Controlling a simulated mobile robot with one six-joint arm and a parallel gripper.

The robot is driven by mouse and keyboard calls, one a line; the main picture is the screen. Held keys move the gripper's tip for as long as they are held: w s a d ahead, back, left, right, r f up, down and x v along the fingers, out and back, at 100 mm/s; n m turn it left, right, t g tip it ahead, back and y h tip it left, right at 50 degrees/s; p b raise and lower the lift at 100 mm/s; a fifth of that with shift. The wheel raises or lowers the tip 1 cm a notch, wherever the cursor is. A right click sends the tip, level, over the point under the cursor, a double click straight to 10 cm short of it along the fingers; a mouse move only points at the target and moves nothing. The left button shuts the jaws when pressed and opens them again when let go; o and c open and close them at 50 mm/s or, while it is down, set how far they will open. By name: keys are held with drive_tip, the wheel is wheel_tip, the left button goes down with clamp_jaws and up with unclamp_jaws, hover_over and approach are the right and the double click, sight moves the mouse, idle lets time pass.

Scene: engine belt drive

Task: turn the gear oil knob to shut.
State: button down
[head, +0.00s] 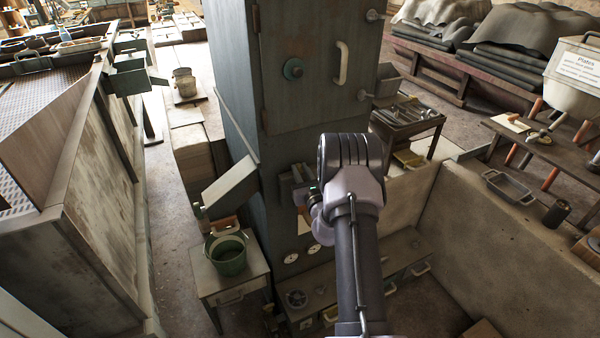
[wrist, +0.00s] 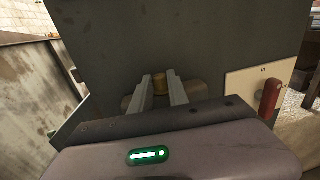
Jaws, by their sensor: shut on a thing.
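A small brass-coloured knob (wrist: 160,84) sits on the dark cabinet face, between the fingertips of my gripper (wrist: 159,92) in the wrist view. My gripper is shut on it, with one pale finger on each side. No label on the knob can be read, and its turn position cannot be told. In the head view my gripper (head: 299,184) is at the front of the tall grey-green cabinet (head: 300,110), partly hidden by my wrist, and the knob cannot be made out there.
A red handle (wrist: 270,97) on a cream plate (wrist: 240,88) is close to the right of my gripper. A green bucket (head: 228,254) stands on a side table; a low wall (head: 490,235) is right.

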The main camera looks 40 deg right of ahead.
drive_tip(key=n+y+b, duration=0.1)
drive_tip(key=n+y, duration=0.1)
drive_tip(key=y, duration=0.1)
drive_tip(key=d+n+t+y+b, duration=0.1)
drive_tip(key=n+y, duration=0.1)
drive_tip(key=y, duration=0.1)
drive_tip(key=shift+s+f+y+b, duration=0.1)
drive_tip(key=shift+y+b, duration=0.2)
drive_tip(key=shift+y, duration=0.1)
drive_tip(key=shift+d+n+y+b, duration=0.15)
drive_tip(key=shift+n+y+b, duration=0.4)
drive_tip(key=shift+n+y, duration=0.45)
drive_tip(key=c, duration=1.3)
unclamp_jaws()
drive_tip(key=shift+o, duration=0.2)
